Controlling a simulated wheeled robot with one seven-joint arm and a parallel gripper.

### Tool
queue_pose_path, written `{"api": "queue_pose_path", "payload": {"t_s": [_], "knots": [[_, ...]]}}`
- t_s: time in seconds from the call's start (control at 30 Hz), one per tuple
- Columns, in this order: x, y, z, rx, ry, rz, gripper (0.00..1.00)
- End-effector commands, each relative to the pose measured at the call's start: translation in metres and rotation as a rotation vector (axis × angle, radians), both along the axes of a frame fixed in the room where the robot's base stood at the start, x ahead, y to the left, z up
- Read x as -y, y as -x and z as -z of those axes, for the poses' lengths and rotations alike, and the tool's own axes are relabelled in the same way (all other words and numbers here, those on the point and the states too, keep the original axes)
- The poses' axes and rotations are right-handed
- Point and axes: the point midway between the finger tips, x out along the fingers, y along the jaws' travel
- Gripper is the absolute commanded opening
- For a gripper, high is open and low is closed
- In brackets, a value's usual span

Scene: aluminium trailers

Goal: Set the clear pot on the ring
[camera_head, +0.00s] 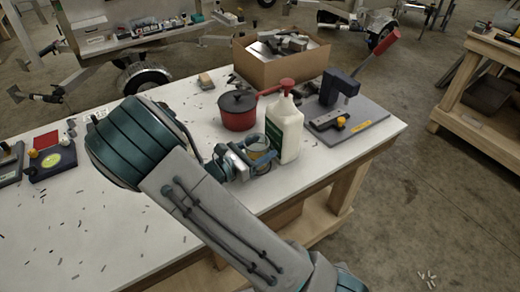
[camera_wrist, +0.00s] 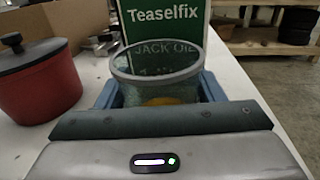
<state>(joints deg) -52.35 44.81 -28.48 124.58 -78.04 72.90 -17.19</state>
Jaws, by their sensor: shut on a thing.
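The clear pot (camera_wrist: 157,90), a see-through vessel with a pale rim, stands upright between the blue fingers of my gripper (camera_wrist: 160,98) in the wrist view. Something yellow shows low down through its wall. In the head view the pot (camera_head: 259,146) is at the table's right part, partly hidden by my gripper (camera_head: 257,160), which is shut on it. I cannot tell whether its base touches the table. I cannot make out the ring for sure; a yellow round shape (camera_head: 50,161) lies on a dark board at the far left.
A white jug with a red cap (camera_head: 285,130) stands close behind the pot, its green label (camera_wrist: 163,25) facing my wrist. A red lidded saucepan (camera_head: 238,115) is to the left. A cardboard box (camera_head: 281,67) and a red-handled press (camera_head: 341,90) stand behind. The table's left middle is mostly clear, with scattered chips.

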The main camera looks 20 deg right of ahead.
Motion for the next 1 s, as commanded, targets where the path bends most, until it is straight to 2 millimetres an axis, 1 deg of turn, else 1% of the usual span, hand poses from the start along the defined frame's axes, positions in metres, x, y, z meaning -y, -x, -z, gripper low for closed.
{"api": "queue_pose_path", "payload": {"t_s": [0.1,0.47,0.5,0.57,0.6,0.83,0.93,1.0], "knots": [[0.0037,-0.0009,0.0046,0.0,0.0,0.001,0.31],[0.0036,-0.001,0.0091,0.0,0.0,0.0,0.31],[0.0036,-0.001,0.0097,0.0,0.0,0.0,0.64],[0.0035,-0.001,0.0089,0.0,-0.001,0.0,0.81],[0.0035,-0.001,0.0089,0.0,-0.001,0.0,0.83],[0.0034,-0.0009,0.0084,0.0,-0.001,0.0,0.83],[0.003,-0.0009,0.0035,0.0,-0.001,-0.001,0.83],[-0.0052,0.0019,0.006,0.0,-0.001,-0.004,0.83]]}}
